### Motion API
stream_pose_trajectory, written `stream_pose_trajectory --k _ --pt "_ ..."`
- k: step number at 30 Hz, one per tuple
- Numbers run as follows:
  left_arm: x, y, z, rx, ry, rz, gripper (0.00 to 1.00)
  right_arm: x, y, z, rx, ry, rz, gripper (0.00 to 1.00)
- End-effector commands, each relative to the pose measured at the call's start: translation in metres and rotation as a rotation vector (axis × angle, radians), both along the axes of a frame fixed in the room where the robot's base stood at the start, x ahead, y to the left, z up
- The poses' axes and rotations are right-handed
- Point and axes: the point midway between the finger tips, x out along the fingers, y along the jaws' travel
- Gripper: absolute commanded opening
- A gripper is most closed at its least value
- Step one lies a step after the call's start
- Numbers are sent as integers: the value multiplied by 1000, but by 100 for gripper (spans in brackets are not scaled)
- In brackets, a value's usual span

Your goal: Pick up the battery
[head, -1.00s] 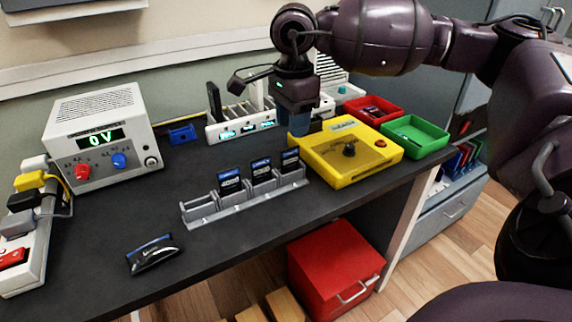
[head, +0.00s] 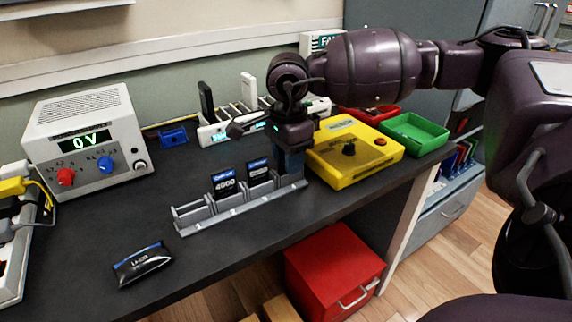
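Upright black batteries with blue tops stand in a grey slotted rack (head: 238,209). One battery (head: 225,184) is marked 4000, and another battery (head: 259,172) stands to its right. I cannot tell whether the fingers are open or closed on something. My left gripper is out of view.
A yellow tester box (head: 338,172) stands close right of my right gripper, with green (head: 414,134) and red trays (head: 368,114) behind. A charger with upright devices (head: 216,130) is behind the rack. A power supply (head: 92,136) reads 0 V. The table front (head: 110,218) is mostly clear.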

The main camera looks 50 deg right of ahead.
Motion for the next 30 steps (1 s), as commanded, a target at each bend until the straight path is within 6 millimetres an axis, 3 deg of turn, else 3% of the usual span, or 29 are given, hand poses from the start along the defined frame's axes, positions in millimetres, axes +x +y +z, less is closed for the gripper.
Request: stream_pose_trajectory --k 3,10,23,30 --pt "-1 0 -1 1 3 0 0 0 0 2 1 -2 0 34" --pt "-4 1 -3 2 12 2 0 0 0 2 1 -2 0 0" --pt "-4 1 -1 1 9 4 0 0 0 7 1 -4 0 0" --pt "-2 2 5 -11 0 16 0 0 0 48 1 -13 0 0"
